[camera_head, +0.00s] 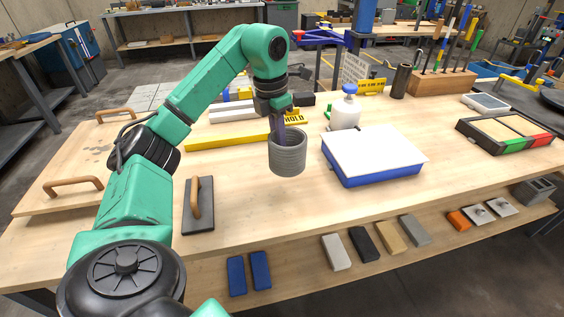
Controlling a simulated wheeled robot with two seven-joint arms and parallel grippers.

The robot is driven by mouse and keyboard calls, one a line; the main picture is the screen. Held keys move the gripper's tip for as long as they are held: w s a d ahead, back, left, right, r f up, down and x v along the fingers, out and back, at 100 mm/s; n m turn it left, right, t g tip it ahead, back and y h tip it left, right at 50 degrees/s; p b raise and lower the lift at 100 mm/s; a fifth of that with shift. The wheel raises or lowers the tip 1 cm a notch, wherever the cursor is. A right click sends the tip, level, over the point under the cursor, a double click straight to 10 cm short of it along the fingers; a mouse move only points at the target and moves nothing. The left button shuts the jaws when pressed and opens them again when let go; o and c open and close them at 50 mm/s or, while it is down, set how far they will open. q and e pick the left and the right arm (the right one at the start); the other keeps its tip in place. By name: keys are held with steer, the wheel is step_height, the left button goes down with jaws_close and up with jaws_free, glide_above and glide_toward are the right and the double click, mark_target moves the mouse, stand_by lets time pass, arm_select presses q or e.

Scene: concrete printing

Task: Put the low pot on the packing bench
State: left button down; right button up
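The low pot (288,156) is a short grey cylinder with ribbed, layered walls and an open top. It is upright at the middle of the wooden bench (255,203); I cannot tell whether its base touches the top. My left gripper (281,138) points down from above, with its dark fingers at the pot's left rim. It appears shut on the pot's wall, and the fingertips are partly hidden by the pot. My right gripper is out of view.
A blue box with a white top (375,154) lies right of the pot, and a white bottle (345,110) stands behind it. A yellow bar (215,139) lies behind left, and a dark float (198,207) front left. The bench in front of the pot is clear.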

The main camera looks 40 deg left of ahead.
mark_target(273, 132)
arm_select(q)
step_height(273, 132, down, 9)
steer(key=shift+s+r+b, duration=0.1)
steer(key=shift+b, duration=0.3)
steer(key=c, duration=0.9)
jaws_free()
steer(key=shift+s, duration=0.1)
steer(key=r+p, duration=0.1)
steer(key=r, duration=0.3)
steer(key=s+r+p, duration=0.1)
steer(key=r, duration=0.3)
steer(key=r+p, duration=0.1)
steer(key=r, duration=0.3)
steer(key=shift+s+a, duration=0.15)
steer(key=shift+s, duration=0.05)
steer(key=shift+f, duration=0.1)
